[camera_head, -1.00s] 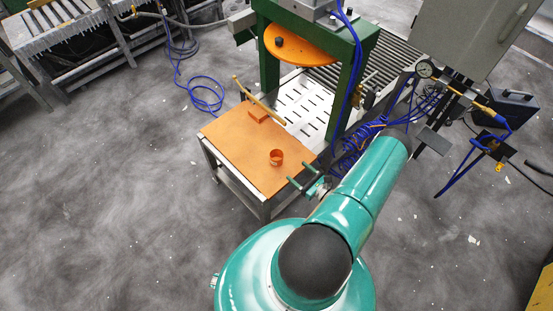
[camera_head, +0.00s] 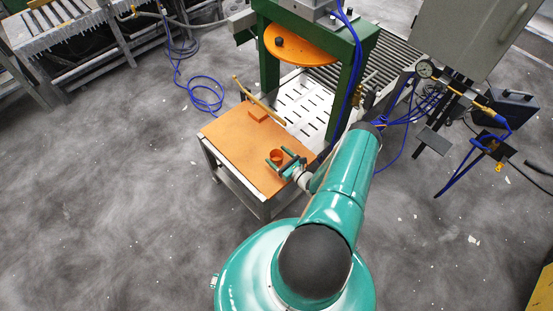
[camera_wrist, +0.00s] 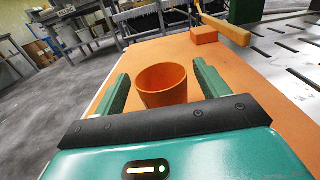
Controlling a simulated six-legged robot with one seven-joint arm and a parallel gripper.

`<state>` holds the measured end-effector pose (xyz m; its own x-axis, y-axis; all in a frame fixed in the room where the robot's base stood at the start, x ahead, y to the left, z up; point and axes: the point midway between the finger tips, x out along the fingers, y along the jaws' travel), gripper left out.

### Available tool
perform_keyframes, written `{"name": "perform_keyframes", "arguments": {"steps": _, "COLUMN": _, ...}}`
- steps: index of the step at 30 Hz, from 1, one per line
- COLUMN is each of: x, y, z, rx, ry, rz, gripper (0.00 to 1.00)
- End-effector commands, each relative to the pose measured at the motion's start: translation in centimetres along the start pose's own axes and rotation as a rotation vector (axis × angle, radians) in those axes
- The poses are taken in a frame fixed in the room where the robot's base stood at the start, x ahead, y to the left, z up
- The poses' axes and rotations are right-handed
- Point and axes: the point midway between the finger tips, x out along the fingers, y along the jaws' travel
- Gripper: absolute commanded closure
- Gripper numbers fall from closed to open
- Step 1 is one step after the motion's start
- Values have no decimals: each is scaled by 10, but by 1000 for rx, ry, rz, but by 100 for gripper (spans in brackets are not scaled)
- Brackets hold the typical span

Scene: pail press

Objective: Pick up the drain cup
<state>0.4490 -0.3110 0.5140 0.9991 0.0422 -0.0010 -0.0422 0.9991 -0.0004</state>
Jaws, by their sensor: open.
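The drain cup (camera_head: 277,155) is a small orange cup standing upright on the orange top of a low table (camera_head: 235,140). In the wrist view the cup (camera_wrist: 162,85) stands between the two green fingers of my gripper (camera_wrist: 160,82), with its open mouth up. A gap shows on each side between cup and finger. My gripper (camera_head: 283,160) is open, low over the table, and reaches in from the right in the head view. The lower front of the cup is partly hidden by the gripper body in the wrist view.
An orange block (camera_head: 257,113) and a wooden-handled tool (camera_head: 258,101) lie at the table's back. A green press frame (camera_head: 345,100) with an orange disc (camera_head: 300,45) stands behind, over a slotted metal plate (camera_head: 303,103). Blue hoses (camera_head: 410,105) hang to the right.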

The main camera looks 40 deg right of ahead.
Motion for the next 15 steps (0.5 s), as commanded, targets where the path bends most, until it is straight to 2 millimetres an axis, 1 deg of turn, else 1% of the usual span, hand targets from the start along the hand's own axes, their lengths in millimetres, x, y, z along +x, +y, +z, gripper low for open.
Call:
{"name": "perform_keyframes", "arguments": {"steps": 1, "x": 7, "y": 0, "z": 0, "rx": -1, "ry": -1, "rz": 1, "gripper": 26}}
{"name": "perform_keyframes", "arguments": {"steps": 3, "x": 12, "y": 0, "z": 1, "rx": 0, "ry": -2, "rz": -1, "gripper": 26}}
{"name": "perform_keyframes", "arguments": {"steps": 9, "x": 13, "y": 0, "z": 1, "rx": 1, "ry": -1, "rz": -1, "gripper": 26}}
{"name": "perform_keyframes", "arguments": {"steps": 11, "x": 13, "y": 0, "z": 1, "rx": 1, "ry": -1, "rz": -1, "gripper": 36}}
{"name": "perform_keyframes", "arguments": {"steps": 12, "x": 13, "y": 0, "z": 1, "rx": 1, "ry": -1, "rz": -1, "gripper": 44}}
{"name": "perform_keyframes", "arguments": {"steps": 14, "x": 13, "y": 0, "z": 1, "rx": 0, "ry": -1, "rz": -1, "gripper": 55}}
{"name": "perform_keyframes", "arguments": {"steps": 15, "x": 13, "y": 0, "z": 1, "rx": 0, "ry": -1, "rz": -1, "gripper": 63}}
